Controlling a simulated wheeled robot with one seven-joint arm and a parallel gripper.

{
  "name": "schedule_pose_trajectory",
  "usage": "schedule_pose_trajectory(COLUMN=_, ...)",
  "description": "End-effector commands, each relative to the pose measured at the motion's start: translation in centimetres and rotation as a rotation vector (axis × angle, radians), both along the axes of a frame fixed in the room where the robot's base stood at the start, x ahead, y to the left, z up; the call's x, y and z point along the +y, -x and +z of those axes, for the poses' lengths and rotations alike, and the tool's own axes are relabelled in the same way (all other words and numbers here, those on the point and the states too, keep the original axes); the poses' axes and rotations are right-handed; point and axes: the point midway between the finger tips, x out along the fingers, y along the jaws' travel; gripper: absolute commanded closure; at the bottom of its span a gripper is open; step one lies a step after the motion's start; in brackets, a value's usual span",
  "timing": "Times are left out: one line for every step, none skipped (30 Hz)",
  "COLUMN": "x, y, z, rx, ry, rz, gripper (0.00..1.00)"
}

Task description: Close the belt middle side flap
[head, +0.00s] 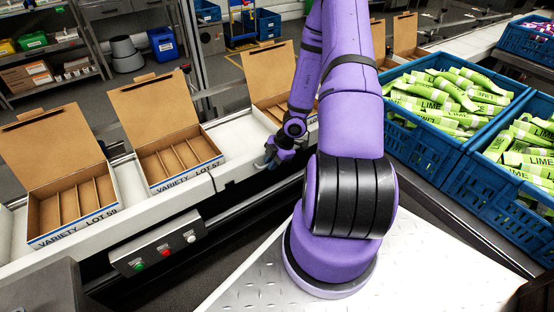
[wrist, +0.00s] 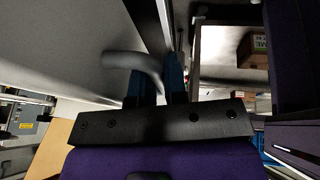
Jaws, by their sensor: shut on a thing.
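My gripper (head: 276,154) is at the near edge of the belt, beside the middle stretch of its pale side panel (head: 238,168). In the wrist view, its blue fingers (wrist: 160,82) are close together at a grey curved handle (wrist: 135,63). The gripper is shut on this handle, though the fingers partly hide the contact. A broad pale panel (wrist: 65,38), seemingly the side flap, fills the upper left of the wrist view. Its hinge and exact angle cannot be told. My arm hides the belt side to the right.
Open cardboard boxes with dividers stand on the belt, including a left box (head: 70,205) and a middle box (head: 172,165). A button panel (head: 160,245) juts from the belt's near side.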

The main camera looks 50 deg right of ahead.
Motion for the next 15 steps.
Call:
schedule_pose_trajectory(x=0.14, y=-0.06, z=-0.03, rx=0.003, ry=-0.001, rz=0.000, gripper=1.00)
schedule_pose_trajectory(x=0.18, y=-0.07, z=-0.02, rx=0.004, ry=-0.001, rz=0.000, gripper=1.00)
schedule_pose_trajectory(x=0.24, y=-0.08, z=-0.02, rx=0.006, ry=-0.002, rz=-0.001, gripper=1.00)
schedule_pose_trajectory(x=0.25, y=-0.09, z=-0.01, rx=0.006, ry=-0.002, rz=-0.002, gripper=1.00)
schedule_pose_trajectory(x=0.26, y=-0.10, z=-0.02, rx=0.007, ry=-0.002, rz=-0.001, gripper=1.00)
schedule_pose_trajectory(x=0.26, y=-0.11, z=-0.02, rx=0.007, ry=-0.002, rz=-0.001, gripper=1.00)
schedule_pose_trajectory(x=0.25, y=-0.11, z=-0.02, rx=0.006, ry=-0.002, rz=-0.002, gripper=1.00)
schedule_pose_trajectory(x=0.25, y=-0.11, z=-0.01, rx=0.006, ry=-0.002, rz=-0.002, gripper=1.00)
schedule_pose_trajectory(x=0.25, y=-0.12, z=-0.01, rx=0.005, ry=-0.002, rz=-0.001, gripper=1.00)
schedule_pose_trajectory(x=0.24, y=-0.13, z=-0.01, rx=0.005, ry=-0.002, rz=-0.001, gripper=1.00)
schedule_pose_trajectory(x=0.24, y=-0.14, z=0.00, rx=0.004, ry=-0.002, rz=-0.001, gripper=1.00)
schedule_pose_trajectory(x=0.24, y=-0.14, z=0.00, rx=0.004, ry=-0.002, rz=-0.001, gripper=1.00)
schedule_pose_trajectory(x=0.24, y=-0.15, z=0.00, rx=0.004, ry=-0.002, rz=-0.001, gripper=0.85)
schedule_pose_trajectory(x=0.24, y=-0.15, z=0.00, rx=0.004, ry=-0.002, rz=-0.001, gripper=0.78)
schedule_pose_trajectory(x=0.25, y=-0.14, z=0.00, rx=0.004, ry=-0.002, rz=-0.001, gripper=0.78)
